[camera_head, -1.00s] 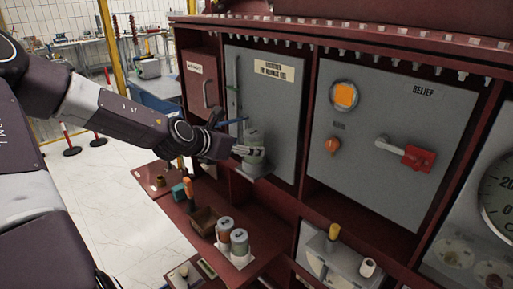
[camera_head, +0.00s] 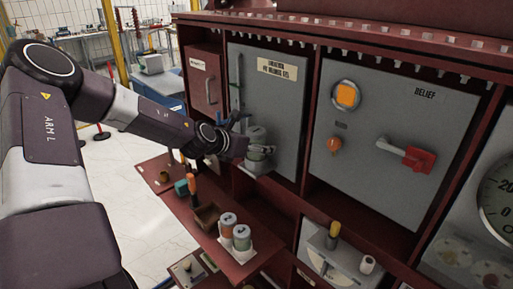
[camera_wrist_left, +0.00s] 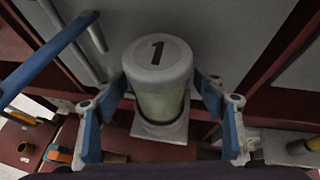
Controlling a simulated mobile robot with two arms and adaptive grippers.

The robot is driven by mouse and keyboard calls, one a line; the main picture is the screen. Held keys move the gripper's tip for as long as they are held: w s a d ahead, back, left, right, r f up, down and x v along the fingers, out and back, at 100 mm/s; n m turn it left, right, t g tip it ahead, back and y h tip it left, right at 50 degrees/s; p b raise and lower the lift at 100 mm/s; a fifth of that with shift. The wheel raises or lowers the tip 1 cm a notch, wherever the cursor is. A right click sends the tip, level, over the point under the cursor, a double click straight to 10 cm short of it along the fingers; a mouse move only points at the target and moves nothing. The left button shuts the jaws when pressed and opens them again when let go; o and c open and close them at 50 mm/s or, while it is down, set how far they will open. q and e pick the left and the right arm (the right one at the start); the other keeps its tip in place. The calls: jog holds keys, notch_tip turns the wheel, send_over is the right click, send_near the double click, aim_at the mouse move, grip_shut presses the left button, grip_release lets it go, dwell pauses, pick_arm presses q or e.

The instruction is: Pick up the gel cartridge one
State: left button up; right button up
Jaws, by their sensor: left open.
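Gel cartridge one (camera_wrist_left: 160,85) is a grey-white cylinder with a black "1" on its cap. It stands upright in a square holder (camera_wrist_left: 160,131) in front of the grey door. In the head view the cartridge (camera_head: 257,137) shows just beyond my left gripper (camera_head: 257,153). In the left wrist view the blue fingers of my left gripper (camera_wrist_left: 158,98) are spread on either side of the cartridge. The gripper is open, and I see gaps between its fingers and the cartridge. My right gripper is not in view.
Two similar canisters (camera_head: 242,237) stand on the lower red shelf (camera_head: 212,243), beside a brown box (camera_head: 206,216). A blue bar (camera_wrist_left: 45,62) crosses the left of the wrist view. The red cabinet frame (camera_head: 312,115) and a red-handled lever (camera_head: 417,158) lie to the right.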

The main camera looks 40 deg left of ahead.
pick_arm(q)
jog(key=c, duration=1.5)
jog(key=shift+o, duration=0.2)
jog(key=shift+r, duration=0.1)
jog(key=shift+r, duration=0.15)
